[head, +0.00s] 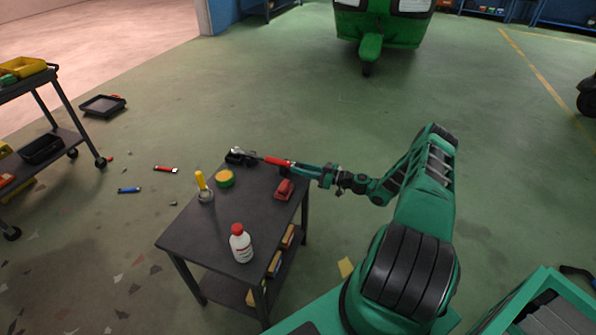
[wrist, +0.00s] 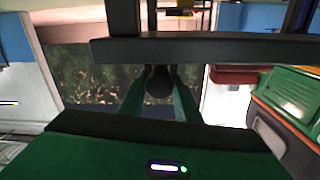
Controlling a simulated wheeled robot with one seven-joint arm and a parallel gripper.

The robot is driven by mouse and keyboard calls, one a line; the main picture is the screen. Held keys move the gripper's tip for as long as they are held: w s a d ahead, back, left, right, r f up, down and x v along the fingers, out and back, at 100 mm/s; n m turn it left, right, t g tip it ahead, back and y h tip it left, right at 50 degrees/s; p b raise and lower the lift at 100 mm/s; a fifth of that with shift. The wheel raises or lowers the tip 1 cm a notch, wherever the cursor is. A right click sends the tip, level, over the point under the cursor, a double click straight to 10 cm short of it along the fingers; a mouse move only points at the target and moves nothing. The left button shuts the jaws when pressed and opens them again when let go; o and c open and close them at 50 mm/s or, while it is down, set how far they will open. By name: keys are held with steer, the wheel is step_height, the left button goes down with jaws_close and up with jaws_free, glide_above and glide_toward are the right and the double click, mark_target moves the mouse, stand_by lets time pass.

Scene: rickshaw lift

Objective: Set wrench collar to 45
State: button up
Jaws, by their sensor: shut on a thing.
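The wrench (head: 277,161), with a red grip and a grey shaft, extends over the back edge of the small dark table (head: 240,205) in the head view. Its head end points left, by a small dark object (head: 238,156). My gripper (head: 303,168) is shut on the wrench's near end, at the table's right side. In the wrist view my green fingers (wrist: 160,95) flank a dark round end of the wrench (wrist: 159,84). The collar and any scale marks are too small to read.
A cart (head: 62,110) stands left. A green rickshaw (head: 380,25) stands behind. Floor to the right is mostly clear.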

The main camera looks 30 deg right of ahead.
steer(key=m, duration=0.4)
steer(key=shift+m, duration=1.8)
steer(key=shift+f+m, duration=0.1)
steer(key=shift+m, duration=0.2)
steer(key=o, duration=1.1)
steer(key=shift+d, duration=0.1)
